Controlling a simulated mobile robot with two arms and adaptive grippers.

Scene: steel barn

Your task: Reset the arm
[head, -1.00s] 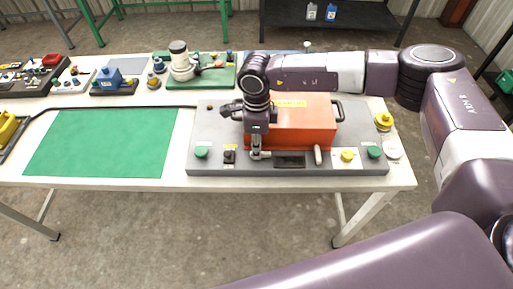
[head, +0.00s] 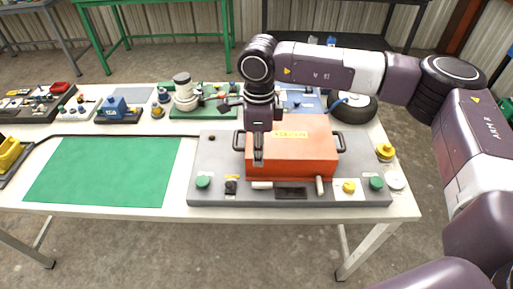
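My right arm comes in from the right. The box sits on a grey base plate (head: 220,160) with green knobs, a yellow knob, a black switch and pale levers (head: 320,186). One pale lever (head: 262,185) lies flat just below the gripper, apart from it. My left gripper is not in view.
The white table (head: 185,190) carries a green mat (head: 105,170) at left. A yellow knob (head: 385,151) is at the right. Green-legged and black tables stand behind.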

